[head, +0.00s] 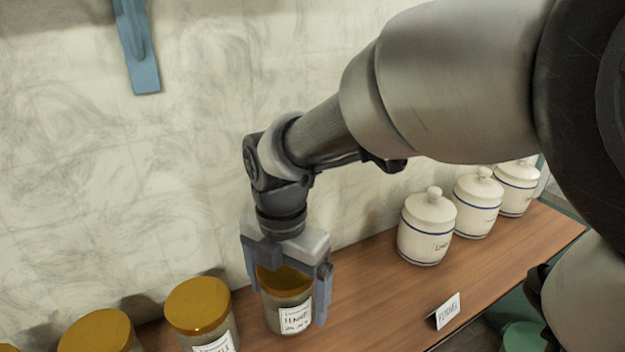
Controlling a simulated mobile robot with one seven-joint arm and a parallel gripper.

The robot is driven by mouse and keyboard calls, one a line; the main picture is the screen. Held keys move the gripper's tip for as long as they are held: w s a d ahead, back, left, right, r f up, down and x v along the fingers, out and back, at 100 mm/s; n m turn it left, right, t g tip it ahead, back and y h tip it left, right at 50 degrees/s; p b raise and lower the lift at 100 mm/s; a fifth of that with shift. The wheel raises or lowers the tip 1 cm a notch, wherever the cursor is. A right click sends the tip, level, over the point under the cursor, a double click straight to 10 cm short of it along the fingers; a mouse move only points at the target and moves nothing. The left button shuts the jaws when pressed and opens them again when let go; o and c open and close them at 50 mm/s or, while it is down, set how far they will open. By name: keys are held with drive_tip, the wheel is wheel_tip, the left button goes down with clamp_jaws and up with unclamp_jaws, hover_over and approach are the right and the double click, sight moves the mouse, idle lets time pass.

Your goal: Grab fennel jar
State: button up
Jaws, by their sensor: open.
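The fennel jar (285,308) stands upright on the wooden shelf (375,290). It has a mustard-yellow lid and a white label that reads fennel. My gripper (290,290) comes down from above with its fingers on either side of the jar. The gripper is open, and its palm covers part of the lid. I cannot tell whether either finger touches the jar.
Similar yellow-lidded jars (198,307) stand close to the left. White lidded canisters (427,229) stand in a row at the right. A small fennel card (448,311) stands near the shelf's front edge. The tiled wall (200,150) is close behind.

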drive_tip(key=shift+f, duration=0.45)
drive_tip(key=c, duration=1.4)
drive_tip(key=shift+r, duration=0.15)
